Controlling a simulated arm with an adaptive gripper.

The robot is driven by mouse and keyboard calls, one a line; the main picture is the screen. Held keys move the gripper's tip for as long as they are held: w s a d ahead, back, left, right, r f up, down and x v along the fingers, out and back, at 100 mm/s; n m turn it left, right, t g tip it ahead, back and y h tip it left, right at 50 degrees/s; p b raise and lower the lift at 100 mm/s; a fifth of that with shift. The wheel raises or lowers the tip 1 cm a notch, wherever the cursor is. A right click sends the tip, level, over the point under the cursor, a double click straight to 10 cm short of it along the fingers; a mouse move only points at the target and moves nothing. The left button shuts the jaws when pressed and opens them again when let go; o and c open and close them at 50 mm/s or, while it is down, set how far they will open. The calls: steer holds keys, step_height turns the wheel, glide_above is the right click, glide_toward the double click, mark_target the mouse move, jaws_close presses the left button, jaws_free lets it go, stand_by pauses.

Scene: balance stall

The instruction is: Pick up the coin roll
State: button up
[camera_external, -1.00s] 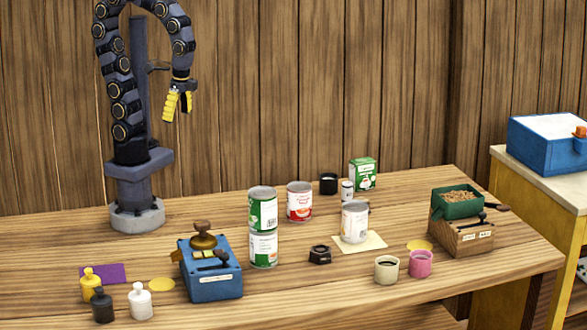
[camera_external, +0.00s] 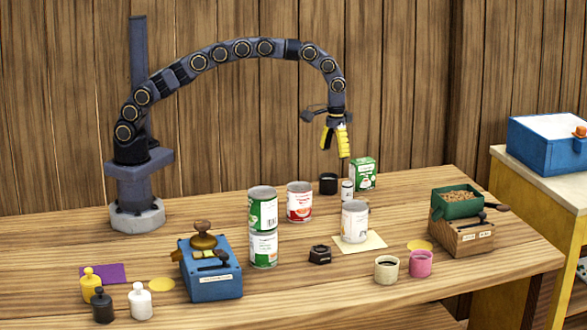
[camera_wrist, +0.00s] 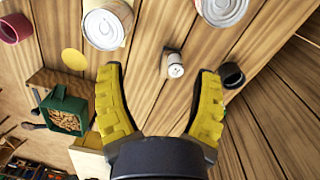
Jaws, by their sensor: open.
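The coin roll appears to be the small whitish upright cylinder (camera_external: 347,191) on the table, between the dark cup and the green box, behind a pale can. In the wrist view, the coin roll (camera_wrist: 176,70) is seen from above, between my fingers in the picture and right of their midline. My gripper (camera_external: 335,152), with yellow fingers, is open and empty. It hangs pointing down, clearly above the table, close to over the roll. Its spread fingers also show in the wrist view (camera_wrist: 160,70). Nothing hides the roll there.
A dark cup (camera_external: 328,184) and a green box (camera_external: 363,173) flank the roll closely. A pale can (camera_external: 354,222) stands in front on a cream sheet (camera_external: 372,241). A red-labelled can (camera_external: 299,202) and stacked green-labelled cans (camera_external: 263,227) stand left.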

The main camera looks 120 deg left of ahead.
mark_target(347, 183)
steer(key=a+f+n, duration=0.1)
steer(key=a+f, duration=0.3)
steer(key=a, duration=0.1)
steer(key=a+f+n, duration=0.1)
steer(key=a+f, duration=0.1)
steer(key=a, duration=0.1)
steer(key=shift+f+n+y, duration=0.3)
steer(key=shift+f+y, duration=0.05)
steer(key=shift+y, duration=0.05)
step_height(347, 183, down, 2)
steer(key=shift+f, duration=0.25)
steer(key=f, duration=0.5)
steer(key=shift+w+d, duration=0.25)
steer(key=shift+w, duration=0.05)
jaws_close()
